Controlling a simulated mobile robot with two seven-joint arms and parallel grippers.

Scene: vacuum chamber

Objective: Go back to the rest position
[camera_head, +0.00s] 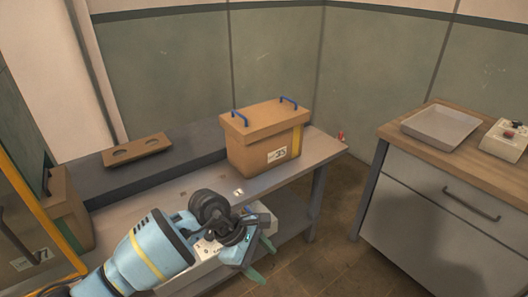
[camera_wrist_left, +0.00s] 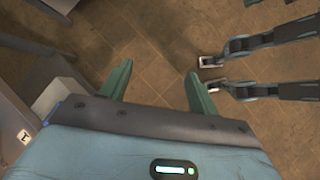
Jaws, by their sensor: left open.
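My left arm comes in from the lower left in the head view. Its gripper (camera_head: 262,260) is open and empty, in front of the grey bench (camera_head: 215,182). In the left wrist view the two green fingers of this gripper (camera_wrist_left: 158,84) stand wide apart over the tiled floor, with nothing between them.
A brown box (camera_head: 262,145) with blue handles stands on the bench. A two-hole wooden piece (camera_head: 137,150) lies on the raised back ledge. A cabinet at right holds a grey tray (camera_head: 440,128) and a device (camera_head: 508,138). Floor (camera_head: 340,235) between bench and cabinet is clear.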

